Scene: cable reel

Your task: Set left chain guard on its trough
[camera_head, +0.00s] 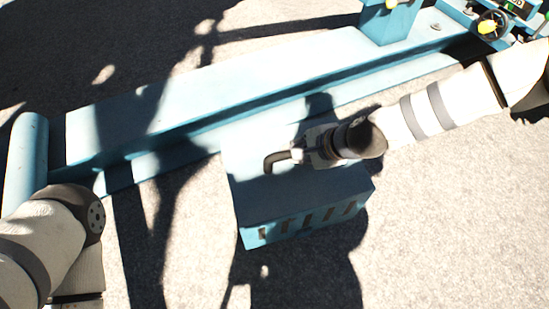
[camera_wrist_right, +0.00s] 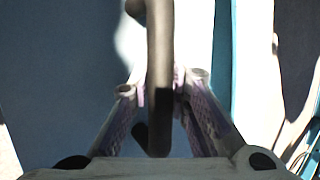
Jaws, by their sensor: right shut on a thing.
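The chain guard (camera_head: 300,197) is a light-blue box-like cover with several slots along its front side, at the middle of the head view. Its flat top shows as a shaded surface in the wrist view (camera_wrist_right: 60,90). A dark curved handle (camera_head: 275,160) stands on its top. My right gripper (camera_head: 300,153) is shut on this handle, which also runs between the fingers in the wrist view (camera_wrist_right: 160,50). I cannot tell whether the guard is lifted or resting. No trough can be told apart; it may be hidden under the guard. My left gripper is outside the view.
A long light-blue stepped beam (camera_head: 240,82) runs diagonally behind the guard. A blue cylinder (camera_head: 27,160) stands at its left end. A blue post (camera_head: 389,20) and a yellow-centred handwheel (camera_head: 491,26) are at the upper right. Pale ground lies clear in front, with strong shadows.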

